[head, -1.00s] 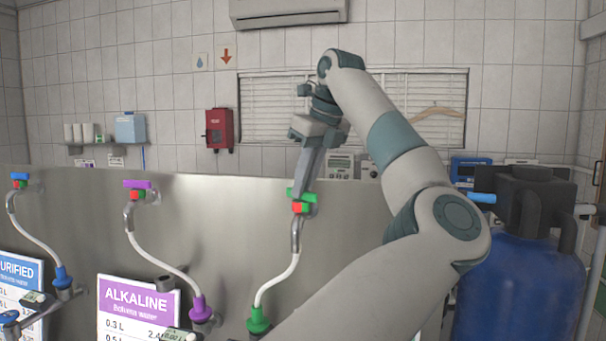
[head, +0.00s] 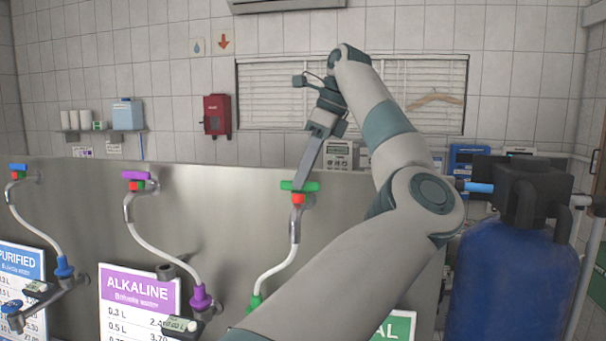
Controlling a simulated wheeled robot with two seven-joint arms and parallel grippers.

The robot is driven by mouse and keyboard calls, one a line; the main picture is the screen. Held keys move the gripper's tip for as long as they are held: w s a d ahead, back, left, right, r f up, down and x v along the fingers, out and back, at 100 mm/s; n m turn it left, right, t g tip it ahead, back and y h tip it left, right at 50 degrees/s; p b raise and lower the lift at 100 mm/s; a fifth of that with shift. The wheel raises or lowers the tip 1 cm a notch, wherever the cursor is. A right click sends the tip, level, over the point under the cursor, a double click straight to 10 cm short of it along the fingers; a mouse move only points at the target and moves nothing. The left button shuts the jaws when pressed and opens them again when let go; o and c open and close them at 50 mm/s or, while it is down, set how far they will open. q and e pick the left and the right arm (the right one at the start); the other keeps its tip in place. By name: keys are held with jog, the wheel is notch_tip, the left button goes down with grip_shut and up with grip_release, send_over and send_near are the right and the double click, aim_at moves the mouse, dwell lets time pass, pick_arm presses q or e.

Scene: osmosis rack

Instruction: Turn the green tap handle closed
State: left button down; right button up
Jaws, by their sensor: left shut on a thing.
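The green tap handle (head: 311,187) sits on top of a tap with a red part (head: 298,198), at the steel panel in the middle of the head view. It shows as a nearly level bar, side-on to me. My left gripper (head: 302,180) reaches down to it from above, tilted, with its fingers shut on the handle. The fingers hide the handle's middle. My right gripper is out of view.
A purple-handled tap (head: 137,175) and a blue-handled tap (head: 18,167) stand to the left along the steel panel (head: 215,215). A blue tank (head: 505,275) with a black top stands at the right.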

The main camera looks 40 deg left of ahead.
pick_arm(q)
jog(key=c, duration=1.8)
grip_release()
jog(key=shift+r, duration=0.1)
jog(key=shift+v, duration=4.9)
jog(key=shift+w+d, duration=0.1)
jog(key=shift+v, duration=0.95)
